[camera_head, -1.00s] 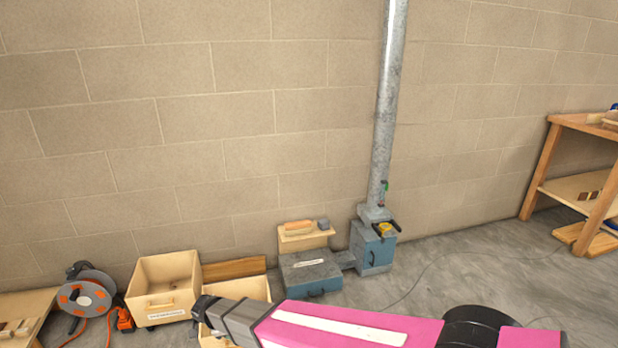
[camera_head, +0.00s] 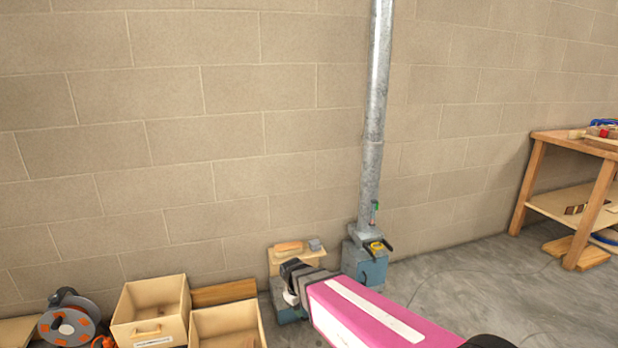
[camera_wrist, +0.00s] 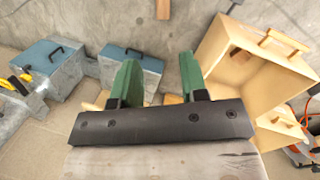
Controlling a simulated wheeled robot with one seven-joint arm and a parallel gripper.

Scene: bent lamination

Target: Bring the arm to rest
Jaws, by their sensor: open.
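My gripper shows in the wrist view (camera_wrist: 158,80) as two green fingers on a dark bar, set well apart with nothing between them. The fingertips cannot be made out clearly there. The wrist view looks down past the fingers at grey floor, blue boxes and a wooden bin.
Wooden bins (camera_head: 150,310) and a cable reel (camera_head: 68,325) stand at lower left by the block wall. A metal pipe (camera_head: 376,120) rises from a blue box (camera_head: 366,268). A wooden workbench (camera_head: 545,165) stands at right. The floor (camera_head: 460,270) between is mostly clear.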

